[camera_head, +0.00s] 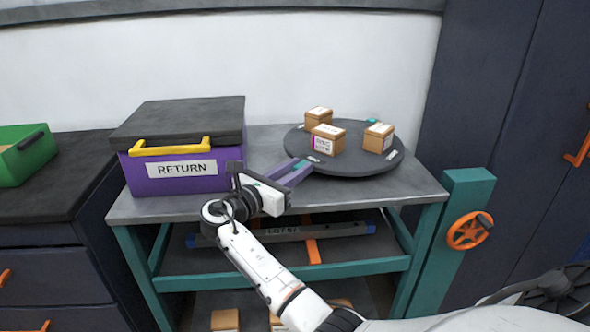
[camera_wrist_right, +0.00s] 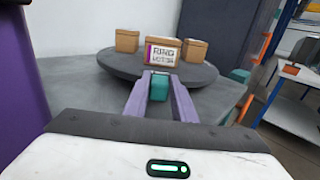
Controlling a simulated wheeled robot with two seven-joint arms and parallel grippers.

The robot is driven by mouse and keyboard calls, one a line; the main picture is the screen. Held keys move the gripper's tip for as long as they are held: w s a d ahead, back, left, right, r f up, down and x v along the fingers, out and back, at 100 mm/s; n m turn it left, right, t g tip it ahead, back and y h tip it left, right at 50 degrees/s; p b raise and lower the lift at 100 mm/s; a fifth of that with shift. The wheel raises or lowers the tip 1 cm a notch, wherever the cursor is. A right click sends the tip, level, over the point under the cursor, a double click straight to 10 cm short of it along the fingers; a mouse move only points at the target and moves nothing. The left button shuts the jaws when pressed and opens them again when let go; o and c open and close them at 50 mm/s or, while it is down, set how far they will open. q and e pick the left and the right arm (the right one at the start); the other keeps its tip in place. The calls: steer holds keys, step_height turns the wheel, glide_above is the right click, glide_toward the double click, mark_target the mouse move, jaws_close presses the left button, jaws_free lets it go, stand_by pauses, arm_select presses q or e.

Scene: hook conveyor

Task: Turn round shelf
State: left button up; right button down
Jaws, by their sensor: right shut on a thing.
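The round shelf (camera_head: 350,165) is a dark grey disc on the grey table, and it also shows in the wrist view (camera_wrist_right: 205,75). Three brown boxes stand on it: a front one (camera_head: 326,139) with a printed label, a back one (camera_head: 318,118) and a right one (camera_head: 378,138). A teal tab (camera_head: 371,120) shows at its far edge. My right gripper (camera_head: 298,168) reaches the near left edge of the disc. In the wrist view, its purple fingers (camera_wrist_right: 160,90) are shut on a teal handle (camera_wrist_right: 159,88) at the rim, below the labelled box. My left gripper is out of view.
A purple RETURN bin (camera_head: 175,183) with a dark lid and yellow handle stands left of my gripper. A green bin (camera_head: 28,155) is at the far left. A teal post (camera_head: 465,190) with an orange handwheel (camera_head: 468,231) stands at the right.

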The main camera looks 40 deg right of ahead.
steer(key=c, duration=1.5)
jaws_free()
steer(key=a, duration=0.3)
steer(key=s+a, duration=0.1)
steer(key=a, duration=0.6)
steer(key=shift+s+a, duration=0.1)
steer(key=shift+s, duration=0.05)
